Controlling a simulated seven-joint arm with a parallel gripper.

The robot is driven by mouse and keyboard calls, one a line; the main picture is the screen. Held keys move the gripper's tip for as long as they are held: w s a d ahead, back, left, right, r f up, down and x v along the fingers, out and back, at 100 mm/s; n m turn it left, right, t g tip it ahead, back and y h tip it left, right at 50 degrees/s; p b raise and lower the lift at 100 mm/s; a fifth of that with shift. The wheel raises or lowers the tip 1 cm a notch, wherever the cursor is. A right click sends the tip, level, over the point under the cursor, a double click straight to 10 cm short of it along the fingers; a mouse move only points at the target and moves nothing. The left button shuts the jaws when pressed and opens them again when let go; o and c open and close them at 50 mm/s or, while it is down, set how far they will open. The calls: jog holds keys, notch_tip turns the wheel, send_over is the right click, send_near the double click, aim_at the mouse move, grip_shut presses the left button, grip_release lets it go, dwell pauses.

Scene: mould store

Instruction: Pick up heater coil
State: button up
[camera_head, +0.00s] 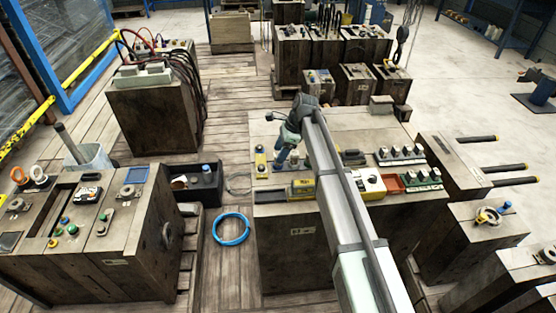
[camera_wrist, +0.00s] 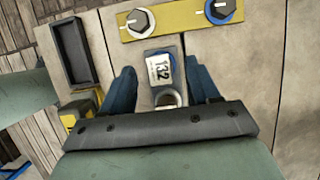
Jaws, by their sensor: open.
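No part is clearly recognisable as the heater coil. Between my fingers in the wrist view lies a grey plate with a white tag marked 132 (camera_wrist: 159,68) and a small metal ring-like part (camera_wrist: 168,98) nearer the palm; I cannot tell whether this is the coil. My gripper (camera_wrist: 163,88) is open, with one blue finger on each side of this plate and nothing visibly clamped. In the head view my gripper (camera_head: 283,157) is low over the left part of the central wooden block (camera_head: 283,240). My arm hides part of its top.
A yellow strip with two knobs (camera_wrist: 180,19) lies just beyond the fingertips, and a black tray (camera_wrist: 73,52) is to the left. A blue coiled hose (camera_head: 231,228) lies on the floor. A red tray (camera_head: 388,183) and small fittings (camera_head: 400,153) occupy the block's right side.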

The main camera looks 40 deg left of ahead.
jog(key=shift+x, duration=1.45)
jog(key=shift+d, duration=0.1)
jog(key=shift+c, duration=0.4)
grip_shut()
